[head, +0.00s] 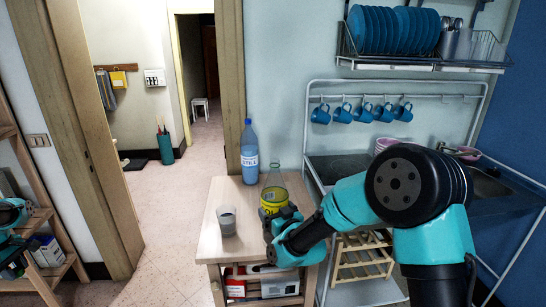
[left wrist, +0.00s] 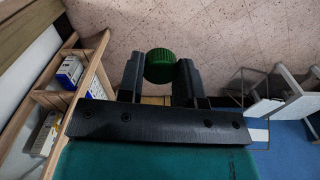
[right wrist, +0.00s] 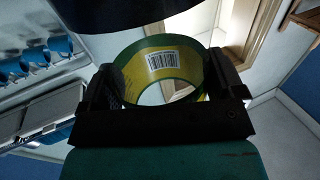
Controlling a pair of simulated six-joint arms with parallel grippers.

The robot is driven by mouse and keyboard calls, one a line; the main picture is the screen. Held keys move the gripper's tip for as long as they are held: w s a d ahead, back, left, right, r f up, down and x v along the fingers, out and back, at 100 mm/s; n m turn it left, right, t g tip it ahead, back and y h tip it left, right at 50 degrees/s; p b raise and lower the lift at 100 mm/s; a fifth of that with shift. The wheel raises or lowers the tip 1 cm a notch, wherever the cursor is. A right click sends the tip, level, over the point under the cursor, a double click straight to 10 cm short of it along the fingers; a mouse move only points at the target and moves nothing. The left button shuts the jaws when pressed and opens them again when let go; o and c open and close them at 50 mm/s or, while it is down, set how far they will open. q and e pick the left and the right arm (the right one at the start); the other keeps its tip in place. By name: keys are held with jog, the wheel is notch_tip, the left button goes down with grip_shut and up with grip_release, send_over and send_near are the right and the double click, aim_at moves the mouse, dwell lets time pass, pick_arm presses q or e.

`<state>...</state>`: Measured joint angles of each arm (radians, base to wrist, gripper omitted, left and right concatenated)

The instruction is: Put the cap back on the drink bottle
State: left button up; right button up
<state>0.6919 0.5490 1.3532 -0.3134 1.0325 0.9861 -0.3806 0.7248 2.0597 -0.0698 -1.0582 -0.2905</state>
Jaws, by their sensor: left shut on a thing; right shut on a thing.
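The drink bottle (head: 274,190) is clear with a yellow and green label and is upright over the small wooden table. My right gripper (head: 275,217) is shut around its lower part. The right wrist view shows the label with a barcode (right wrist: 162,62) between the fingers (right wrist: 165,85). I cannot tell whether the bottle's base touches the table. No cap shows on its narrow top. The green ridged cap (left wrist: 160,66) is held between the fingertips of my left gripper (left wrist: 160,74), off to the left and away from the bottle. The cap cannot be made out in the head view.
A blue water bottle (head: 249,155) stands behind the drink bottle on the wooden table (head: 216,252). A glass (head: 227,220) stands at its front left. A wooden shelf (head: 44,275) with boxes is near my left arm. A wire rack (head: 380,97) with blue mugs is at right.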

jog(key=s+d+f+m+t+h, duration=0.2)
jog(key=s+d+m+h, duration=0.3)
jog(key=d+h, duration=0.4)
pick_arm(q)
jog(key=w+d+f+m, duration=0.2)
jog(key=w+d+m, duration=0.1)
jog(key=d, duration=1.5)
jog(key=w+d+f+m, duration=0.2)
jog(key=d+m, duration=0.3)
jog(key=d, duration=1.3)
jog(key=w+d+f+m, duration=0.2)
jog(key=w+d+m, duration=0.1)
jog(key=d, duration=1.5)
jog(key=shift+w+d+f+m, duration=0.3)
jog(key=shift+w+m, duration=0.1)
jog(key=shift+w, duration=0.25)
pick_arm(e)
jog(key=s+d+f+m+g+h, duration=0.1)
jog(key=s+d+f+m+h, duration=0.2)
jog(key=d+f+h, duration=0.1)
jog(key=s+d+f+m+g+h, duration=0.1)
jog(key=s+d+f+m+h, duration=0.2)
jog(key=d+f, duration=0.4)
jog(key=shift+f+h, duration=0.5)
